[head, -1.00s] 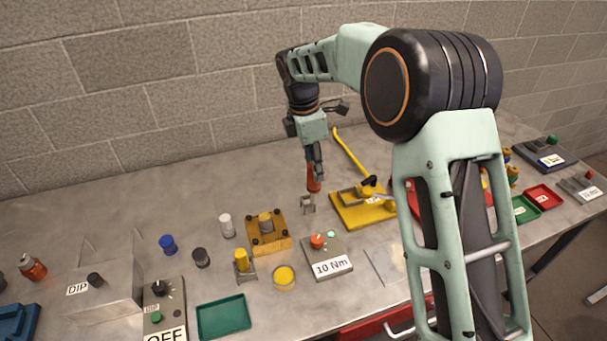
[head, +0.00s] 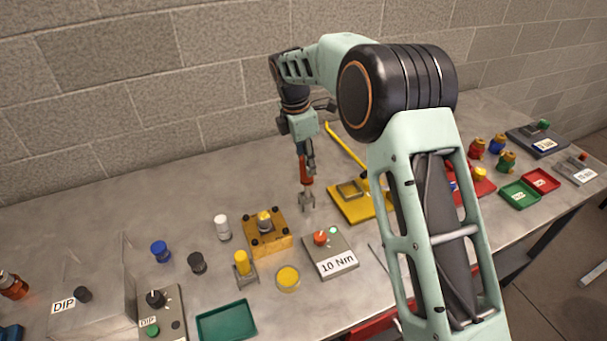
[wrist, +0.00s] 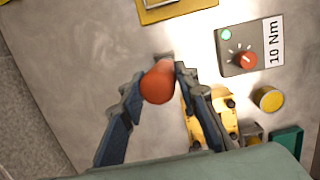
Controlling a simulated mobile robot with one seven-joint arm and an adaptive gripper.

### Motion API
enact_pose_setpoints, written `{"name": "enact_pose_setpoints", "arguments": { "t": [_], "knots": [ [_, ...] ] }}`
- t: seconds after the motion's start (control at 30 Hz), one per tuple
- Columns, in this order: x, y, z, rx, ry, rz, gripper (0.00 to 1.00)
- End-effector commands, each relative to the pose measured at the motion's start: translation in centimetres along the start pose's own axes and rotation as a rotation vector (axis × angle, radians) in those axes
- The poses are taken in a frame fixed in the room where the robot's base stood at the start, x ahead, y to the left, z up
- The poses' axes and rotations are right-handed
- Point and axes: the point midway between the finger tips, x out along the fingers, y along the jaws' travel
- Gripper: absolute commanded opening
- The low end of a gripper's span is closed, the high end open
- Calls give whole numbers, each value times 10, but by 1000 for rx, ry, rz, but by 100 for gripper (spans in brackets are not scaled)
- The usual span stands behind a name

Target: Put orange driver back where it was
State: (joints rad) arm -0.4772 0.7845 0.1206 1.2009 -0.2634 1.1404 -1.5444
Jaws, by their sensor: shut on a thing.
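The orange driver (head: 306,172) is upright in my gripper (head: 306,160), above the table. In the wrist view the driver (wrist: 158,84) shows as a rounded orange end between the two fingers of my gripper (wrist: 152,88).
A yellow plate with a lever (head: 350,205) lies right of the stand. A yellow block fixture (head: 268,243) is to the left front, and the 10 Nm box (head: 332,252) is in front. A green tray (head: 226,322) lies at the front edge. The table behind the stand is clear.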

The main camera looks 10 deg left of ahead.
Motion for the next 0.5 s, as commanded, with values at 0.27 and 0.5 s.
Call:
{"name": "enact_pose_setpoints", "arguments": {
  "t": [0.27,0.5],
  "knots": [
    [41,-4,-2,-4,7,-27,0],
    [40,-3,-2,-4,6,-22,0]
  ]
}}
